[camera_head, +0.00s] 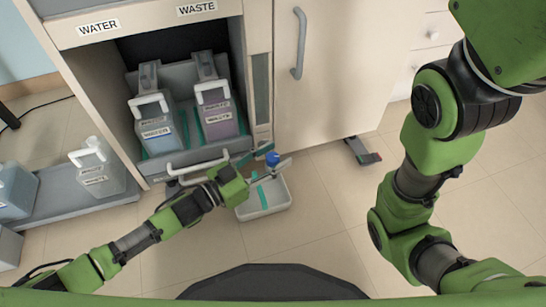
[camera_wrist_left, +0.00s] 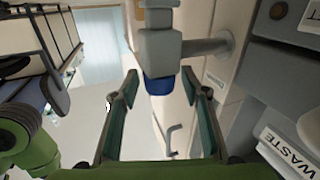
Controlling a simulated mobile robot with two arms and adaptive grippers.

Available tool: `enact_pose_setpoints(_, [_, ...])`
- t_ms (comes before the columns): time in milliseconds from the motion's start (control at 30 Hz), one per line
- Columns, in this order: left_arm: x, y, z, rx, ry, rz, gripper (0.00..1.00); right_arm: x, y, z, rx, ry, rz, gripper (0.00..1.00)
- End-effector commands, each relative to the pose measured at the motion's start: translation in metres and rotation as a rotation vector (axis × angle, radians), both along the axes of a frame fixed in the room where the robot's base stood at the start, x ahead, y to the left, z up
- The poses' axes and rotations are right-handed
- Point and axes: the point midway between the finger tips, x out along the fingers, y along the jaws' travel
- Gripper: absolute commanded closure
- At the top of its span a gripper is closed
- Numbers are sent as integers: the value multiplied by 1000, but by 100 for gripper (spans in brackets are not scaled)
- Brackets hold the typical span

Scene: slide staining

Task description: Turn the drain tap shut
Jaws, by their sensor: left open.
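The drain tap's blue knob (camera_head: 272,158) shows in the head view low in front of the open cabinet, over a small white tray. In the left wrist view the blue knob (camera_wrist_left: 158,85) is below the tap's grey body (camera_wrist_left: 160,45), which joins a grey pipe (camera_wrist_left: 207,47). My left gripper (camera_head: 279,156) is open, with a finger on either side of the knob. In the wrist view gaps show between the knob and both fingers of the gripper (camera_wrist_left: 160,78). My right arm shows at the right of the head view, but its gripper is out of view.
The white tray (camera_head: 284,207) stands on the floor. WATER and WASTE jugs (camera_head: 218,118) sit in the cabinet, and more containers (camera_head: 97,170) stand on a low grey tray at left. A closed door (camera_head: 335,75) is right of the cabinet.

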Motion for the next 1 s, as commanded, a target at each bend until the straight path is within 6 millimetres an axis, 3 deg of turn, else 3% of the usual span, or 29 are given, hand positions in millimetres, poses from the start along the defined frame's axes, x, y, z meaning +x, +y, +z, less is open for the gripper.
enact_pose_setpoints(67, [0, 0, 0, 0, 0, 0, 58, 0, 0, 0, 0, 0, 0, 100])
enact_pose_setpoints(233, [0, 0, 0, 0, 0, 0, 97, 0, 0, 0, 0, 0, 0, 100])
enact_pose_setpoints(433, [-1, -1, 1, -2, 1, 8, 97, 0, 0, 3, 0, 0, 0, 100])
enact_pose_setpoints(733, [-1, -3, 6, -12, 5, 164, 97, 1, 0, 34, 0, 2, 0, 100])
enact_pose_setpoints(1000, [0, 0, 3, -5, 0, 262, 97, 1, 0, 45, 0, 1, 0, 100])
